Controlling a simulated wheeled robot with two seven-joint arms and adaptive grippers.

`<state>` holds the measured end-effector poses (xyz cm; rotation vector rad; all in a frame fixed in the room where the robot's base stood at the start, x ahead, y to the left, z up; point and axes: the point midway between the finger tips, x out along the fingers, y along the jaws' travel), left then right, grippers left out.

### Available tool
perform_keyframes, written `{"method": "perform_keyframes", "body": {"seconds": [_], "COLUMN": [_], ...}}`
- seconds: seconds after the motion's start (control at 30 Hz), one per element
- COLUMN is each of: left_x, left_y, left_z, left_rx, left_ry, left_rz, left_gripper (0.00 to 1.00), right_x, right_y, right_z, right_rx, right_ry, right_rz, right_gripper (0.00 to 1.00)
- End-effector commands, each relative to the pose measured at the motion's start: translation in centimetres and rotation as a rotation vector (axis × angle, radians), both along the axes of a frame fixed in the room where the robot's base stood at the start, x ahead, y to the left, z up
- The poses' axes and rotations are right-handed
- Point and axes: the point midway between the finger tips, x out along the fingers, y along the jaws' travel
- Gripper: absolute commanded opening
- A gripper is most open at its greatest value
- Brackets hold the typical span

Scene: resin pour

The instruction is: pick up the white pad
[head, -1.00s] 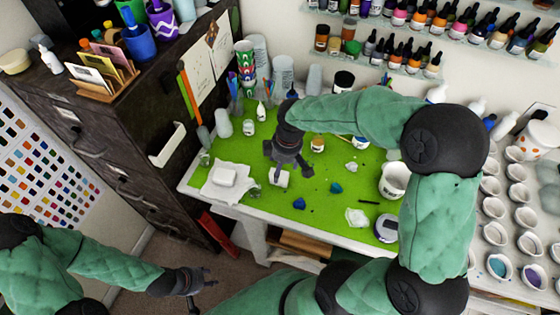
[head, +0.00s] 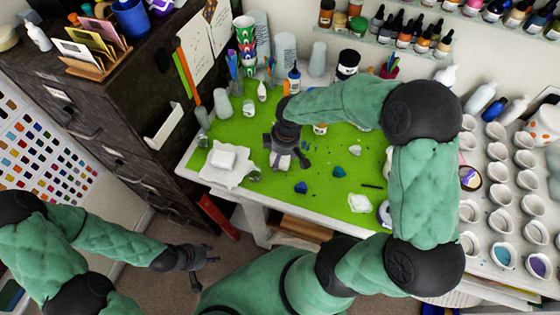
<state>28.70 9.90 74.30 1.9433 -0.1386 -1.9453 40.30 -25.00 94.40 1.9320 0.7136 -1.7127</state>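A small white pad (head: 284,162) lies on the green mat, partly hidden under my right gripper (head: 287,164). That gripper points down over it, its fingers apart, one on each side of the pad. Whether the fingers touch the pad I cannot tell. Another white block (head: 223,159) lies on a crumpled white sheet (head: 213,177) to the left. My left gripper (head: 206,268) is open and empty, low in front of the table, away from the pad.
Cups and bottles line the back. A dark cabinet (head: 110,110) stands at the left. Several small white cups (head: 498,219) stand at the right.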

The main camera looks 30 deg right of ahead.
Motion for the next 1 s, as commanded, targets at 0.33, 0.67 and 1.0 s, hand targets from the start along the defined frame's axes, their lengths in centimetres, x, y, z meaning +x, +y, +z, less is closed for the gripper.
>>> {"method": "perform_keyframes", "body": {"seconds": [0.33,0.67,1.0], "left_x": [0.0,0.0,0.0], "left_y": [0.0,0.0,0.0], "left_z": [-0.5,-0.5,-0.5], "left_rx": [0.0,0.0,0.0], "left_ry": [0.0,0.0,0.0], "left_rz": [0.0,0.0,0.0], "left_gripper": [0.4,0.4,0.4], "right_x": [0.2,0.2,0.2], "right_y": [0.1,0.1,0.1], "right_z": [-2.0,-2.0,-2.0], "right_rx": [-0.001,-0.001,0.0], "right_ry": [-0.001,-0.001,0.0], "right_rz": [-0.001,0.0,0.0], "right_gripper": [0.74,0.3,0.26]}}
